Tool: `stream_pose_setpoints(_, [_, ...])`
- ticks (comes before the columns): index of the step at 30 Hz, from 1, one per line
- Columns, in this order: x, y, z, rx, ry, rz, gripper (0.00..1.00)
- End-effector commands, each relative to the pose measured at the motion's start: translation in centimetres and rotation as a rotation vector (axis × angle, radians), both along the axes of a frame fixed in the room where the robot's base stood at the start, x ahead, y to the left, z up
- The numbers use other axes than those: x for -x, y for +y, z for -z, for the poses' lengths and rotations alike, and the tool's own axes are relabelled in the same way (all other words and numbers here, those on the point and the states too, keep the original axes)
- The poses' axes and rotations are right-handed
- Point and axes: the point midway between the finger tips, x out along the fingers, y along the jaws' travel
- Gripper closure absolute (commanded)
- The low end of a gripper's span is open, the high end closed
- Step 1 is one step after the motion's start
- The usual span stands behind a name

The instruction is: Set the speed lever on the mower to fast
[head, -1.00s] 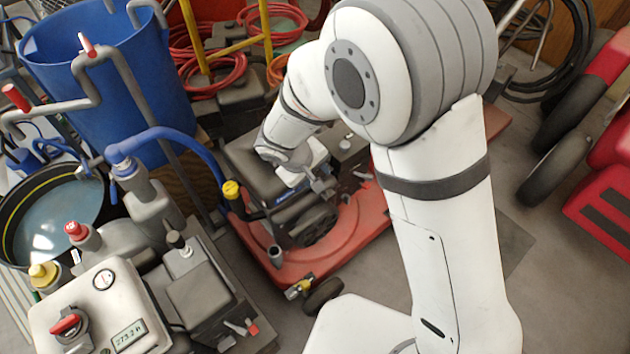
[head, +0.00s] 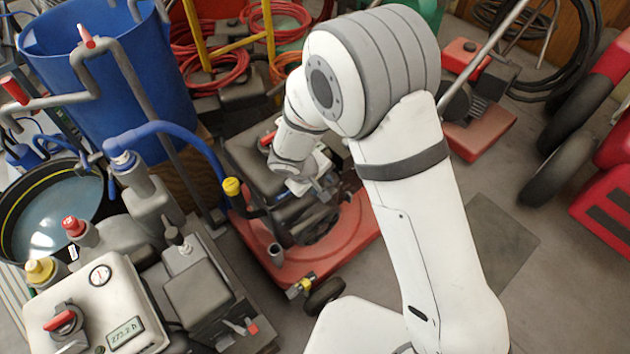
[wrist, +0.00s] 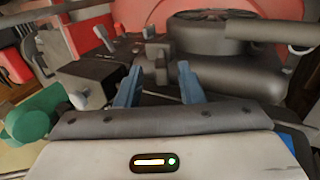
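The mower has a red deck (head: 262,262) and a dark grey engine (head: 250,160) in the middle of the head view. My gripper (head: 328,192) is low over the engine, partly hidden by my own wrist. In the wrist view my gripper (wrist: 158,88) shows two blue-grey fingers, apart, with nothing held between them. A small grey upright tab (wrist: 160,70) stands just beyond and between the fingertips. Another grey tab (wrist: 150,34) is farther off. I cannot tell which one is the speed lever, or whether a finger touches either.
A grey machine with a control panel (head: 90,305) stands at front left, with a blue hose (head: 190,140) arching toward the mower. A blue barrel (head: 110,95) is behind it. Another red machine (head: 480,135) is at back right.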

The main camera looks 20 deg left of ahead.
Motion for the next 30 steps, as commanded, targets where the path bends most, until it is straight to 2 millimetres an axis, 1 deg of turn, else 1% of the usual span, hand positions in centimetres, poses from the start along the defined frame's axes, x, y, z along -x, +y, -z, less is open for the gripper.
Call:
stream_pose_setpoints(1, [0.0, 0.0, 0.0, 0.0, 0.0, 0.0, 0.68])
stream_pose_setpoints(2, [0.0, 0.0, 0.0, 0.0, 0.0, 0.0, 0.7])
stream_pose_setpoints(13, [0.0, -0.1, 0.0, 0.0, 0.0, 0.001, 1.0])
stream_pose_setpoints(23, [-0.1, -0.1, 0.0, 0.001, 0.0, 0.003, 1.0])
stream_pose_setpoints(24, [-0.1, 2.3, 0.1, -0.001, -0.002, -0.001, 1.0])
stream_pose_setpoints(25, [-0.1, 1.4, 0.0, -0.001, 0.0, 0.002, 1.0])
stream_pose_setpoints(26, [-0.1, 1.1, -0.1, -0.002, 0.0, 0.001, 1.0])
stream_pose_setpoints(30, [-0.3, 0.1, -0.3, -0.008, 0.009, 0.004, 1.0])
